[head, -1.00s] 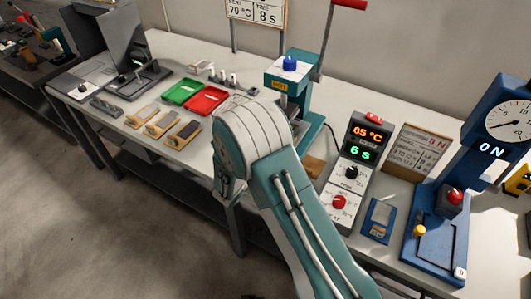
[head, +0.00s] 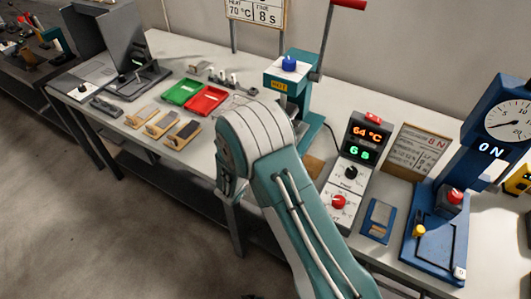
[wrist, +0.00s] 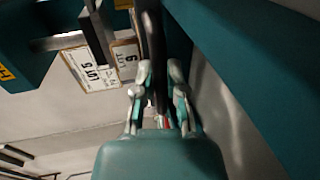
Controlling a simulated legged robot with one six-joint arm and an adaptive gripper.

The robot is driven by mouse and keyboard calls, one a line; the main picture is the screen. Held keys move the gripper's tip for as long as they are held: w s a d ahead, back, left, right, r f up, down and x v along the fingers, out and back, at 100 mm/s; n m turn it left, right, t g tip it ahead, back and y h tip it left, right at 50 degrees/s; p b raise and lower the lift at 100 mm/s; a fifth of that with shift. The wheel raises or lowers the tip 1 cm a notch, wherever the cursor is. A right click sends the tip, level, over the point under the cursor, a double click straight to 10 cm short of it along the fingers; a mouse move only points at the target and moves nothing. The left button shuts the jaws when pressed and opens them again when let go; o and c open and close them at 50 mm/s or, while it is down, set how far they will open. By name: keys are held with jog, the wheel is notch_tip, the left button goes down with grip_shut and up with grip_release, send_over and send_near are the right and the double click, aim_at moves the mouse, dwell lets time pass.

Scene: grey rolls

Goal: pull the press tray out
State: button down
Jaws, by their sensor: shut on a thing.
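The teal press (head: 281,82) with a blue knob and a "HOT" label stands behind my arm in the head view. Its lower part, where the tray sits, is hidden by my arm. My gripper (wrist: 160,72) shows in the wrist view, its two fingers shut on a dark upright bar (wrist: 154,35). The bar looks like the press tray's handle; the tray itself cannot be made out. Teal press parts show at the upper left and right of the wrist view. My gripper is hidden in the head view.
Left of the press are a red tray (head: 207,100), a green tray (head: 183,92) and several wooden-backed pieces (head: 182,135). Right of it stand a control box (head: 352,172) reading 64 °C and 6 s, and a blue gauge device (head: 438,225). Floor is free in front.

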jog(key=f+v, duration=0.3)
jog(key=v, duration=1.2)
jog(key=shift+s+a+f, duration=0.2)
jog(key=shift+s+f, duration=0.05)
jog(key=shift+s, duration=0.45)
jog(key=c, duration=0.7)
grip_release()
jog(key=shift+w, duration=0.1)
jog(key=shift+r, duration=0.1)
jog(key=shift+a, duration=0.1)
jog(key=v, duration=1.2)
